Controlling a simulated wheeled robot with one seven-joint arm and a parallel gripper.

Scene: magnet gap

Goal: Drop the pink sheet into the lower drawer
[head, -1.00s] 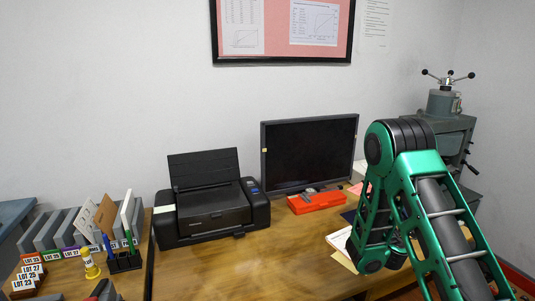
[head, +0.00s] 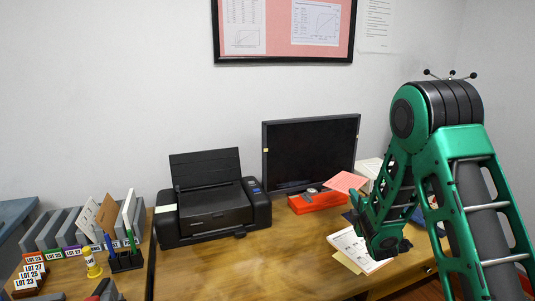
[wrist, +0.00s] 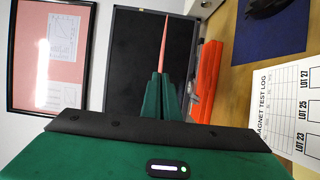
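The pink sheet (head: 345,181) is in the air in front of the monitor's lower right corner. My gripper (head: 356,194) is shut on its near edge. In the wrist view the sheet (wrist: 163,45) shows edge-on as a thin pink strip between the two green fingers (wrist: 161,95), which are closed together. The lower drawer cannot be made out in either view; the desk front at the right is mostly hidden by my arm.
A red box (head: 317,201) lies on the desk below the monitor (head: 310,150). A printer (head: 212,205) stands to its left. White papers (head: 352,246) lie near the desk's right front edge. The desk front centre (head: 270,270) is clear.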

